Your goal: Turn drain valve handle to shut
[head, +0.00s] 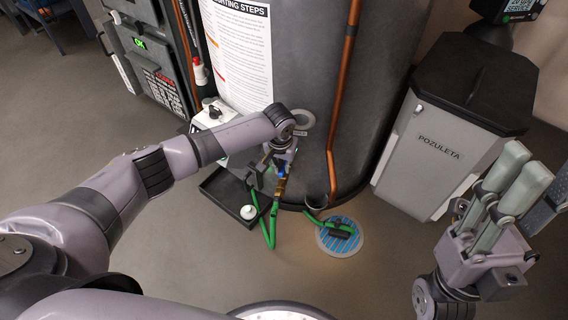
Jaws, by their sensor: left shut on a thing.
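The brown-grey heater tank (300,70) stands at the top centre. Low on its front is a brass drain valve (280,188) with a small blue part (281,172), which looks like its handle. A green hose (272,222) hangs below the valve. My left gripper (272,172) reaches down to the valve and is shut on the handle; the wrist and fingers hide much of it, so its exact angle is unclear. My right gripper (518,180) is raised at the far right, away from the valve, with its fingers close together in this view.
A black tray (228,193) with a small white item lies left of the valve. The green hose runs to a round floor drain (340,238) with a blue grate. A copper pipe (341,100) runs down the tank. A grey bin (440,150) labelled POZULETA stands right. The front floor is clear.

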